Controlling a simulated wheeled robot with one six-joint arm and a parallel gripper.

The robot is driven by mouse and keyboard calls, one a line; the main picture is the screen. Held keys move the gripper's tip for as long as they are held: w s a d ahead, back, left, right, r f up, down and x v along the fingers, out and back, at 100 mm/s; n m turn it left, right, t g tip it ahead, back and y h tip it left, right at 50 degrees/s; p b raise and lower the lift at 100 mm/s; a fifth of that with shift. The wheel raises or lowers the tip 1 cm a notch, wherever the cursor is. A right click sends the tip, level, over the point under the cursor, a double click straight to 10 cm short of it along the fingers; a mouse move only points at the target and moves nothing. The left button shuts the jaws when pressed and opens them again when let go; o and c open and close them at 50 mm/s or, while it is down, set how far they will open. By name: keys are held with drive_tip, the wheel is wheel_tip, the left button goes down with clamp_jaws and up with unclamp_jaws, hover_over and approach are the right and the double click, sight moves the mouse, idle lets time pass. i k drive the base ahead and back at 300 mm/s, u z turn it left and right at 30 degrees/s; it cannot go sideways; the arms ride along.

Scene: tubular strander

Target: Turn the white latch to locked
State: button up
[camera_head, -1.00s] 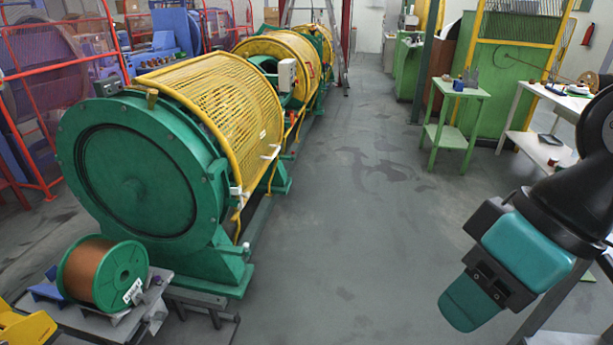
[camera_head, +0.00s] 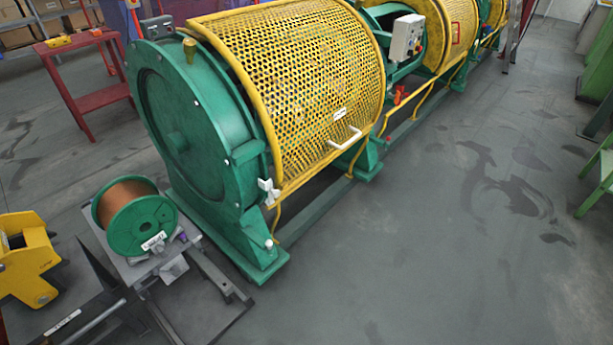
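The white latch (camera_head: 268,190) is a small white piece at the lower front edge of the yellow mesh guard (camera_head: 290,85), where the guard meets the green end housing (camera_head: 200,120) of the strander. The view is too coarse to tell which way the latch is turned. A white handle bar (camera_head: 345,138) is fixed on the guard to the right of the latch, below a small white label. The guard lies down over the drum. My gripper is not in view, and nothing covers the latch.
A copper wire spool with green flanges (camera_head: 135,215) rests on a grey stand (camera_head: 175,265) at lower left. A yellow block-like machine part (camera_head: 30,262) is beside it. A grey control box (camera_head: 406,37) stands above the machine. The floor (camera_head: 410,240) right of the machine is clear.

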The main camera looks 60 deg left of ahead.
sight(274, 195)
drive_tip(key=u, duration=0.45)
drive_tip(key=i, duration=1.2)
drive_tip(key=u, duration=1)
drive_tip(key=i, duration=0.45)
drive_tip(key=u, duration=0.35)
